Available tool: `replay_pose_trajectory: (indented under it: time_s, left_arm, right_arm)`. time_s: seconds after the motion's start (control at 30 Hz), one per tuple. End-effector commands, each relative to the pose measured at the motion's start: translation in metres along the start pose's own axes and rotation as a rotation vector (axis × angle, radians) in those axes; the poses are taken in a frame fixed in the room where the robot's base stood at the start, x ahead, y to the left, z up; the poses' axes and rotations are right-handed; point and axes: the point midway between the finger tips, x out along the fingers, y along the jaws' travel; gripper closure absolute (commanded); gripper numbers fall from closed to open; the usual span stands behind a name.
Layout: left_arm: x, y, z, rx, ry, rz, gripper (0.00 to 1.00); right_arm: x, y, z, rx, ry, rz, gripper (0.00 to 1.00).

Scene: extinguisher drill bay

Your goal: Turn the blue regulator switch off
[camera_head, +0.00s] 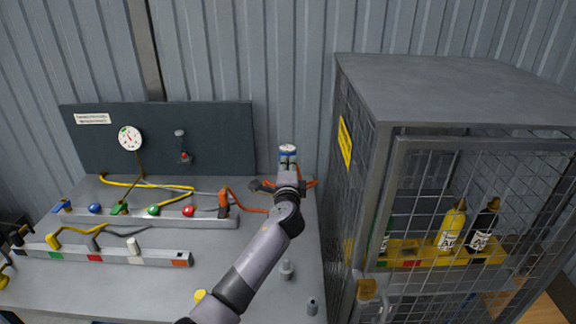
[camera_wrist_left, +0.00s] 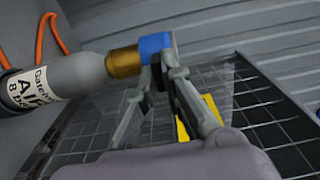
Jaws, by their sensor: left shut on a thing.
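A grey bottle (camera_wrist_left: 72,75) with a white air label, a brass neck (camera_wrist_left: 123,61) and the blue regulator switch (camera_wrist_left: 154,45) on its end shows in the left wrist view. The picture there is turned, so the bottle lies sideways. My left gripper (camera_wrist_left: 160,72) is shut on the blue switch. In the head view my left gripper (camera_head: 286,186) is at the back right of the bench and hides most of what it holds. A round blue and white part shows just above it. I cannot tell the switch's setting. My right gripper is not in view.
A mesh cage (camera_head: 455,75) with several bottles stands close on the right. The bench (camera_head: 255,262) carries rails with hoses and coloured knobs, including a blue knob (camera_head: 95,208). A dark panel (camera_head: 215,125) with a gauge (camera_head: 130,138) stands behind. Small grey parts sit near the front right.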

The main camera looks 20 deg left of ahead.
Motion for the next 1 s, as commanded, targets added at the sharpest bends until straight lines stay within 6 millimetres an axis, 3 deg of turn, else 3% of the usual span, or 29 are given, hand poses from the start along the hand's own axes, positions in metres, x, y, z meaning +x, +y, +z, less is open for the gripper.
replay_pose_trajectory:
  time_s: [0.23, 0.27, 0.53, 0.87, 1.0]
  left_arm:
    - [0.000, 0.001, 0.000, 0.000, 0.000, 0.001, 1.00]
    - [0.000, 0.001, 0.000, 0.000, 0.000, 0.001, 0.90]
    - [0.000, 0.000, 0.000, -0.001, 0.000, 0.001, 0.72]
    - [-0.001, 0.000, 0.000, -0.002, 0.000, 0.000, 0.72]
    - [-0.012, 0.002, 0.000, -0.002, 0.000, 0.001, 0.72]
  right_arm:
    - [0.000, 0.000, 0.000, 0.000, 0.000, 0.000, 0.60]
    - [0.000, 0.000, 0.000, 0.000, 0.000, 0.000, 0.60]
    - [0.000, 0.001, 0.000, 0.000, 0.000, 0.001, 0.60]
    - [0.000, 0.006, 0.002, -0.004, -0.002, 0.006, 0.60]
    - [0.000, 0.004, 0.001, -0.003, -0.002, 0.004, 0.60]
